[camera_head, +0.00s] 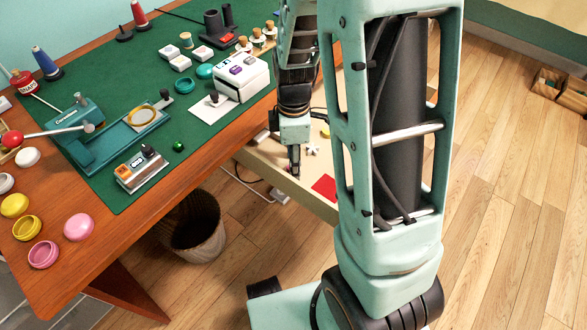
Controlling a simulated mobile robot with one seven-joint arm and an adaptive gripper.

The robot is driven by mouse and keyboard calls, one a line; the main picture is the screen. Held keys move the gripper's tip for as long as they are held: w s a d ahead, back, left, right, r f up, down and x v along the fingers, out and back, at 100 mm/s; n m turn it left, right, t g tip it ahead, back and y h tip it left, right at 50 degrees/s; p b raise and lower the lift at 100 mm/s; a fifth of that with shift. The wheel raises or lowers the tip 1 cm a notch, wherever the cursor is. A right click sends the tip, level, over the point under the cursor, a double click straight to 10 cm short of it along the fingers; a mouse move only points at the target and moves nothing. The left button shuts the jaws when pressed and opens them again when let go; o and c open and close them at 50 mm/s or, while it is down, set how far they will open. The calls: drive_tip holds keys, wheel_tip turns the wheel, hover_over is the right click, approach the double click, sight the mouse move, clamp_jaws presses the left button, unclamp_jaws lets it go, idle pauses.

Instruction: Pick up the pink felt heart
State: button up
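A tiny pinkish patch shows right at the fingertips. It may be the pink felt heart, but it is too small and too covered to be sure. A red square (324,187) lies flat in the drawer to the right of the gripper. A small white piece (312,150) lies just behind it.
The wooden table (60,190) with its green mat (120,75) fills the left, crowded with spools, tins and a teal machine (115,135). A white box (242,78) stands near its edge. A wicker basket (197,232) is on the floor below. My arm hides the drawer's right part.

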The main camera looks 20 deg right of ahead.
drive_tip(key=c, duration=0.8)
drive_tip(key=shift+o, duration=0.2)
drive_tip(key=shift+r, duration=0.15)
